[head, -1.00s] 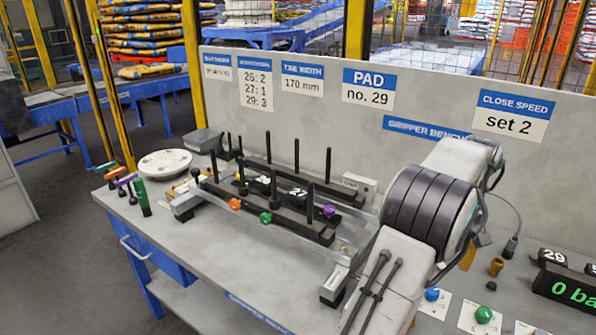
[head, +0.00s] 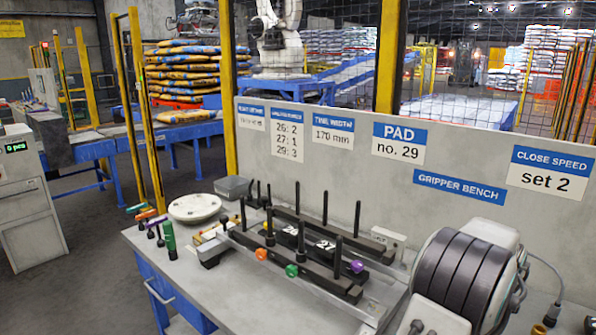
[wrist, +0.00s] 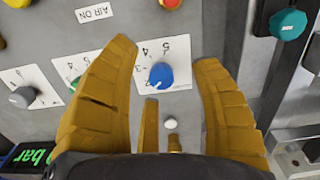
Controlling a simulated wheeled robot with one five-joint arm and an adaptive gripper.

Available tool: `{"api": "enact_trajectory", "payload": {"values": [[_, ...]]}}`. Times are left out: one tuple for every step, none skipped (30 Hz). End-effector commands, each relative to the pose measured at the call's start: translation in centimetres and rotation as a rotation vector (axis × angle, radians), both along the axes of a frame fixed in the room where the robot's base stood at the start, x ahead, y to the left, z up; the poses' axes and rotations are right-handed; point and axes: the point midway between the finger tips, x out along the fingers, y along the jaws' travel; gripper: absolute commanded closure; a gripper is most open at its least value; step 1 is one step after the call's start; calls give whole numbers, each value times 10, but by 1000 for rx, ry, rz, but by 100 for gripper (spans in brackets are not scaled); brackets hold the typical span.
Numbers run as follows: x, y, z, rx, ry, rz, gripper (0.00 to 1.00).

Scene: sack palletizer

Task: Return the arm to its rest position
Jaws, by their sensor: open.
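My gripper (wrist: 168,95) shows in the wrist view as two yellow-brown ribbed fingers, spread apart with nothing between them. Beyond the fingertips is a blue knob (wrist: 160,76) on a white numbered dial plate on the bench top. My gripper is out of the head view. A part of my arm (head: 465,275), white with a black ribbed joint, stands at the lower right of the head view, over the right side of the grey bench (head: 215,285).
A black tine fixture (head: 305,250) with upright pins and coloured knobs sits mid-bench. A round white disc (head: 194,207) and colour-handled tools (head: 170,240) lie at the left. A sign panel (head: 330,180) stands behind. The wrist view also shows a grey knob (wrist: 22,97) and teal knob (wrist: 288,24).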

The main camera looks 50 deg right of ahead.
Motion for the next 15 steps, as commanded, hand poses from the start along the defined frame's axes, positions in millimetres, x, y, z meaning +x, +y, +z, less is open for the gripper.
{"api": "enact_trajectory", "payload": {"values": [[2,16,-2,11,1,-42,43],[5,24,-3,16,1,-61,43],[12,36,-4,20,2,-76,43],[19,45,-3,22,4,-81,43],[27,53,-3,23,4,-80,43],[38,66,-2,24,6,-73,43],[47,76,0,23,6,-62,43],[56,87,1,21,7,-46,43],[70,102,4,17,7,-16,43],[80,113,6,14,7,10,43],[88,124,7,11,7,38,43],[99,138,10,6,6,77,43],[106,148,11,2,6,109,43],[113,159,12,-2,5,142,43],[121,172,14,-8,3,188,43]]}}
